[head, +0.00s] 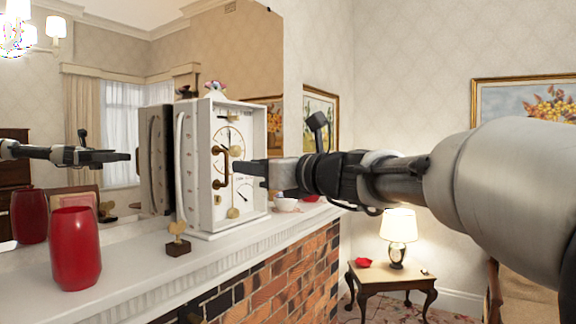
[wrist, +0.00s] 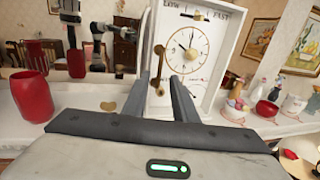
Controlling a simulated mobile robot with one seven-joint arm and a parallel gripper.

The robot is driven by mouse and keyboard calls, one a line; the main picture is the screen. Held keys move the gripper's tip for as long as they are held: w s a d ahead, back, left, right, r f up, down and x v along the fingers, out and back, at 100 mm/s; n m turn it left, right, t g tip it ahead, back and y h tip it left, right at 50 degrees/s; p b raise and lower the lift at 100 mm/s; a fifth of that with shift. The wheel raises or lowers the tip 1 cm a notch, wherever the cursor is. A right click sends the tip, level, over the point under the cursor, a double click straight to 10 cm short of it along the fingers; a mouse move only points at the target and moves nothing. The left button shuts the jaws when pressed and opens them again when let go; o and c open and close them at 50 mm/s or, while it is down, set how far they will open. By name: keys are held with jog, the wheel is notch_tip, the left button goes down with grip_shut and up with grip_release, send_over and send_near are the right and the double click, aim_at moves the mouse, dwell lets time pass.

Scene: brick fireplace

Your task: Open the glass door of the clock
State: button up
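The white clock (head: 255,205) stands upright on the mantel, its cream dial, pendulum and small lower dial showing. A brown, curved door handle (head: 220,168) sits at the front's left side; the handle also shows in the wrist view (wrist: 158,68). The clear glass itself is hard to make out, and I cannot tell whether the door is fully closed. My gripper (head: 250,168) is in front of the clock, just right of the handle in the head view. In the wrist view its two fingers (wrist: 163,80) are apart, with the handle near the left fingertip. I cannot tell whether they touch.
A red vase (head: 76,248) and a small gold ornament on a dark base (head: 178,240) stand on the mantel (head: 130,295) left of the clock. A mirror is behind. Cups, a red bowl (wrist: 267,108) and figurines stand right of the clock in the wrist view.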

jog(key=x, duration=0.7)
jog(key=shift+w+a, duration=0.2)
grip_shut()
dwell(1.1)
